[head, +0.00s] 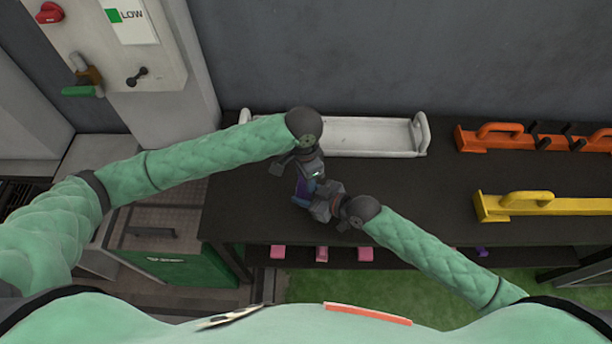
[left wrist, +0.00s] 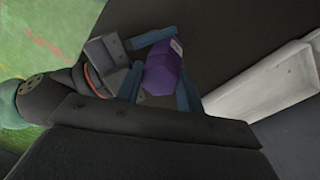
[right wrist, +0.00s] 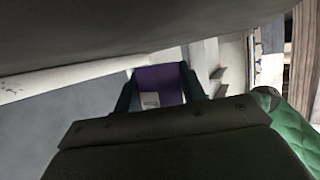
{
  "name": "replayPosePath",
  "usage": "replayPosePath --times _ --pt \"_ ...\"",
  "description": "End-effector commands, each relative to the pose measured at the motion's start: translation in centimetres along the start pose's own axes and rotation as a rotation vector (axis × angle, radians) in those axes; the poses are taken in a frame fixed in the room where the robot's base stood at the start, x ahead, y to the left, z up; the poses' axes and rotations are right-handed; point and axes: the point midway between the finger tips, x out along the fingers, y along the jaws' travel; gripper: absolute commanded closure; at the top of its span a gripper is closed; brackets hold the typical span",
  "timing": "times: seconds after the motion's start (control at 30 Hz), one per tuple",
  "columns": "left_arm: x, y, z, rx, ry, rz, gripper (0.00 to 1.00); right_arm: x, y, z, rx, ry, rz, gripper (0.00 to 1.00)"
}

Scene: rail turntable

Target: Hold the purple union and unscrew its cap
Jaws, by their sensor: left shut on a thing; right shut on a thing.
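The purple union (head: 301,191) is held in the air above the dark table, between my two grippers, and is largely hidden by them in the head view. My left gripper (head: 307,180) is shut on it from above. My right gripper (head: 316,198) is shut on it from the lower right. In the left wrist view the purple body (left wrist: 162,73) sits between the left fingers, with the right gripper's fingers close beside it. In the right wrist view its purple side (right wrist: 160,82) shows a pale label between the fingers. I cannot make out the seam between cap and body.
A white tray (head: 365,137) lies at the back of the dark table (head: 400,185). An orange rail piece (head: 480,140) and a yellow one (head: 545,204) lie to the right. Several pink pieces (head: 321,254) show below the front edge. A wall box (head: 105,40) stands at the upper left.

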Motion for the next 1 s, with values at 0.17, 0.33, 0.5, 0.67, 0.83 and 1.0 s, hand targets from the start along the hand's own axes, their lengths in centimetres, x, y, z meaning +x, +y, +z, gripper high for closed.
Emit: replayPosePath --times 0.17,0.33,0.5,0.67,0.83,1.0 --pt "0.03 -0.16 0.07 -0.027 0.000 -0.002 0.90 -0.04 0.02 -0.03 -0.001 0.001 0.000 1.00" --pt "0.08 -0.09 0.13 -0.197 0.012 0.001 0.89 -0.04 0.01 -0.03 -0.001 0.001 0.000 1.00" --pt "0.08 -0.07 0.16 -0.393 0.025 0.001 0.89 -0.04 0.01 -0.05 -0.001 0.001 0.000 1.00" --pt "0.04 -0.15 0.16 -0.507 0.034 0.000 0.89 -0.04 0.01 -0.08 -0.001 0.001 0.000 1.00" --pt "0.02 -0.20 0.17 -0.526 0.035 -0.001 0.89 -0.04 0.01 -0.09 -0.001 0.002 0.000 1.00" --pt "0.02 -0.20 0.17 -0.524 0.035 -0.001 0.48 -0.03 0.00 -0.09 0.000 0.002 0.000 1.00"
